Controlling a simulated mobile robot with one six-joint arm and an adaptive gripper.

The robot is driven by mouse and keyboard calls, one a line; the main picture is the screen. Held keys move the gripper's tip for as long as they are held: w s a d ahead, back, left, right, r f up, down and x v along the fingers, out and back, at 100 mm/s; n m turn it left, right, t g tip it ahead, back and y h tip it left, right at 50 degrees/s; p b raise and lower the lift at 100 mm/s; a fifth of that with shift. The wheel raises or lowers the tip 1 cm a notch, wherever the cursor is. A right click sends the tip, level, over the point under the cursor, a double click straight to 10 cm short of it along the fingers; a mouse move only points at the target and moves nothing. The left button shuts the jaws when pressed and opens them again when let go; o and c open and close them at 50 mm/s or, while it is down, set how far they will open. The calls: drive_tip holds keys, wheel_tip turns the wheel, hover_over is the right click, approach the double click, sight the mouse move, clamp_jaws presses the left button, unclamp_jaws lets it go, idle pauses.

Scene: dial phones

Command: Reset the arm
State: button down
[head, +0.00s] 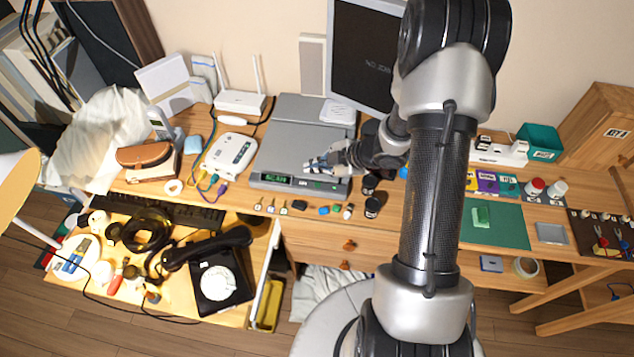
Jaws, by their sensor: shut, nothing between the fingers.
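My gripper (318,164) is at the end of my arm, which reaches up from the bottom right and bends left over the desk. It is shut and empty, above the front part of a grey box-shaped device (301,131) with a green display. I cannot tell whether it touches the device. A black dial phone (213,270) sits on the lower shelf at the left, with its handset (207,247) lying across its top. My arm hides part of the desk and monitor.
A monitor (362,55) stands behind the device. A white router (240,102) and a white box (230,153) are to its left. Small items, including a dark jar (372,207), line the desk's front edge. A green mat (494,224) lies right of my arm. A lamp (18,184) stands far left.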

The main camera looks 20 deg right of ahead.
drive_tip(key=w+d+r+m+t+h, duration=0.1)
drive_tip(key=d+r+m+h, duration=0.15)
drive_tip(key=r, duration=0.35)
drive_tip(key=w+d+r+m+h, duration=0.1)
drive_tip(key=w+d+r+h, duration=0.15)
drive_tip(key=r, duration=0.25)
drive_tip(key=s+r+m+h, duration=0.4)
drive_tip(key=s+r+m, duration=0.25)
drive_tip(key=r, duration=0.55)
drive_tip(key=s+a+r+m+g+y, duration=0.1)
drive_tip(key=s+a+r+m, duration=0.1)
drive_tip(key=s+a, duration=0.5)
drive_tip(key=s+a+r+m+g+y, duration=0.2)
drive_tip(key=s+a+m, duration=0.2)
drive_tip(key=s, duration=1.2)
drive_tip(key=a, duration=0.3)
drive_tip(key=shift+s+a+m+g, duration=0.15)
drive_tip(key=shift+a+m+g, duration=0.15)
drive_tip(key=shift+a, duration=0.05)
idle(1.9)
